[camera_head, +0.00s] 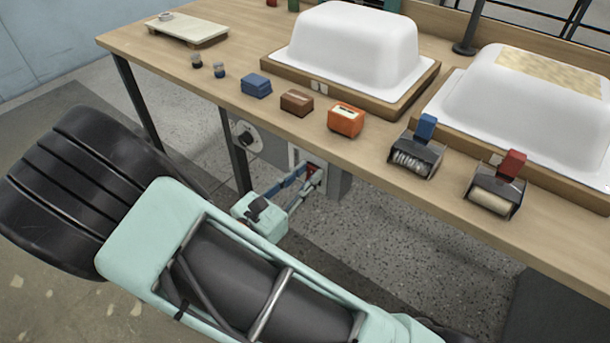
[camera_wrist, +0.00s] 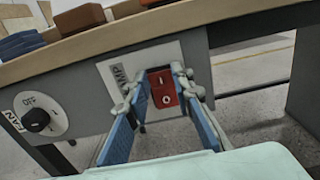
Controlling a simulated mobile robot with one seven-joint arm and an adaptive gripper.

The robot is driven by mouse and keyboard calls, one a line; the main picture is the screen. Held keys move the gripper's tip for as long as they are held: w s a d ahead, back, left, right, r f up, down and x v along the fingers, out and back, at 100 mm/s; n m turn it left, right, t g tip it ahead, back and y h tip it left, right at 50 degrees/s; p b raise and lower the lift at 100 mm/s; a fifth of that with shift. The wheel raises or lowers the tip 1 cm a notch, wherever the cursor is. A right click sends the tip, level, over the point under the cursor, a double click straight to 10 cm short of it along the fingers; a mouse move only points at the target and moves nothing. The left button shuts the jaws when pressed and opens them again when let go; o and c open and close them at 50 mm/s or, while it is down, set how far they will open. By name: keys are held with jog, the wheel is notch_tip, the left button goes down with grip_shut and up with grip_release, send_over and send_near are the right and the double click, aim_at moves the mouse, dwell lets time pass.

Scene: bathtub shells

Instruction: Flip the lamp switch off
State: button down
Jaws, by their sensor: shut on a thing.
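The lamp switch (camera_wrist: 164,90) is a red rocker marked with a line above and a circle below. It sits on a pale plate (camera_wrist: 172,55) with a partly covered label ending in "AMP", on the grey panel under the table edge. I cannot tell which half is pressed in. My gripper (camera_wrist: 159,84) has its blue fingers spread to either side of the rocker, tips against its sides. In the head view my gripper (camera_head: 307,177) is at the panel under the table, and the switch is mostly hidden.
A black fan knob (camera_wrist: 37,120) is left of the switch. The wooden tabletop (camera_head: 310,135) overhangs just above my gripper. On it are white tub shells (camera_head: 350,45), blue, brown and orange blocks, and two roller tools (camera_head: 495,195). A table leg (camera_head: 235,150) stands left of my gripper.

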jog(key=shift+f, duration=0.1)
jog(key=shift+s+f+t+h+b, duration=0.1)
jog(key=shift+f+t+h+b, duration=0.15)
jog(key=shift+t+h+b, duration=0.2)
jog(key=shift+s+a+f+t+h, duration=0.15)
jog(key=shift+t+h, duration=0.4)
jog(key=shift+t, duration=0.3)
jog(key=c, duration=1.7)
grip_release()
jog(key=v, duration=1.2)
